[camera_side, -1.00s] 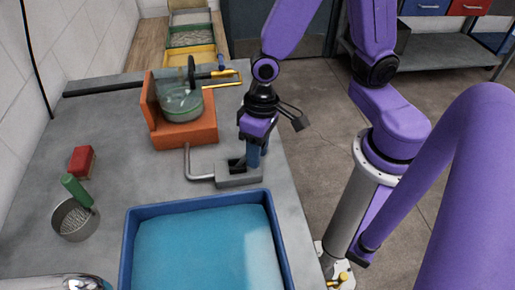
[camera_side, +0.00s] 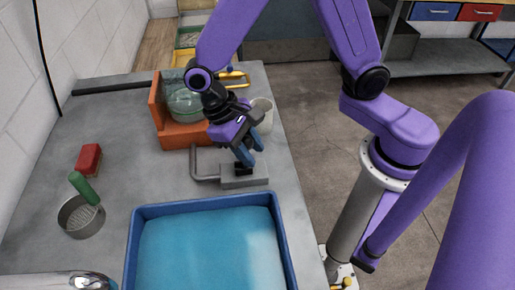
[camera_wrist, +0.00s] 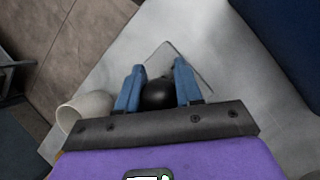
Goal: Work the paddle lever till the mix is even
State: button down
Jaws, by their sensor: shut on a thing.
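My gripper (camera_side: 246,152) is tilted, its two blue fingers reaching down to a grey block (camera_side: 232,181) on the bench. In the wrist view my gripper (camera_wrist: 158,80) is shut on a round black knob (camera_wrist: 158,96), one finger on each side. The knob's stem is hidden. A bent grey rod (camera_side: 194,163) stands at the block's left. A blue tub (camera_side: 170,207) in front holds a blue fill (camera_side: 195,250) with a paler patch at its right. A glass bowl (camera_side: 185,103) sits in an orange stand (camera_side: 178,137) behind, partly covered by my arm.
A white cup (camera_side: 263,117) stands close behind my gripper, near the bench's right edge. A round sieve (camera_side: 82,219) with a green handle and a red block (camera_side: 89,158) lie at left. The bench between them and the grey block is clear.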

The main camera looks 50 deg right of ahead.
jog(key=w+a+g+h, duration=0.1)
jog(key=g, duration=0.1)
jog(key=w+a+g+h, duration=0.1)
jog(key=h, duration=0.1)
jog(key=shift+w+a+g+h, duration=0.2)
jog(key=shift+g+h, duration=0.1)
jog(key=shift+g, duration=0.1)
jog(key=shift+w+a+f, duration=0.3)
jog(key=shift+w+a, duration=0.25)
jog(key=c, duration=0.8)
grip_release()
jog(key=shift+o, duration=0.2)
jog(key=shift+w, duration=0.1)
jog(key=v, duration=1.2)
